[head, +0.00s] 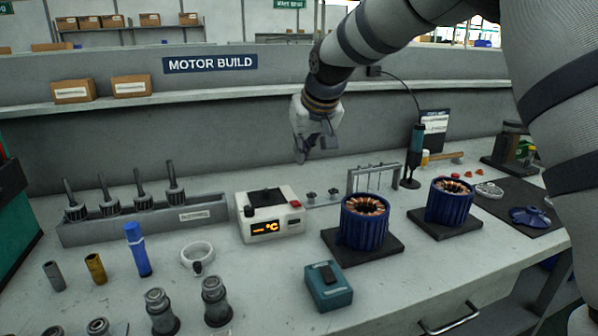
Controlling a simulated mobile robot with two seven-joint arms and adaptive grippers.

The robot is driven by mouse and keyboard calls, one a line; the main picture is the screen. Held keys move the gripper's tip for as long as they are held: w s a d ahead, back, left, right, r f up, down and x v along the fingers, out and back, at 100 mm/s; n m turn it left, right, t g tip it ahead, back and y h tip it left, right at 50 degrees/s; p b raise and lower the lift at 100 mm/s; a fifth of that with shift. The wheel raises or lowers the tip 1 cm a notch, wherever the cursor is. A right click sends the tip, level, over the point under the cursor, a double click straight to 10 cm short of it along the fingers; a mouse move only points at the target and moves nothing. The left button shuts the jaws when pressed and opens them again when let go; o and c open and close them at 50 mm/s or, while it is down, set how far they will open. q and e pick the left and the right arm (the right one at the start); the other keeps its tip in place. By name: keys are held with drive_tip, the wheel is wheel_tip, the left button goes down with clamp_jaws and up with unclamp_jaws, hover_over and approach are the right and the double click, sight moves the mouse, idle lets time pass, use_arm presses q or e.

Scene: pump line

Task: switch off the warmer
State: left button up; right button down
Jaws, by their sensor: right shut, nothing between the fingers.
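The warmer (284,229) is a white box with a black top plate, standing on the bench in the middle of the view. Its front display is lit orange and shows dashes and °C. A small red button (295,204) sits on its top at the right. My right gripper (304,158) is shut and empty, pointing down in the air behind and above the warmer, apart from it. My left gripper is out of view.
Blue motor housings with copper windings (364,222) stand on dark pads to the right. A teal box (328,288) is in front. A grey rack of rotors (150,222) is at the left. Small parts stand at the front left. A wire frame (377,178) stands behind the housings.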

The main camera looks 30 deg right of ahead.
drive_tip(key=b, duration=0.1)
hover_over(297, 204)
drive_tip(key=w, duration=0.1)
wheel_tip(297, 204, down, 9)
drive_tip(key=shift+d+r, duration=0.15)
drive_tip(key=shift+r, duration=0.05)
drive_tip(key=shift+s+f, duration=0.25)
drive_tip(key=shift+f, duration=0.6)
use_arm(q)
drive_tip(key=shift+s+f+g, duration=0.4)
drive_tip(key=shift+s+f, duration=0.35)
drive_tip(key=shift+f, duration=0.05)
use_arm(e)
drive_tip(key=shift+s+f, duration=0.15)
drive_tip(key=shift+f, duration=0.4)
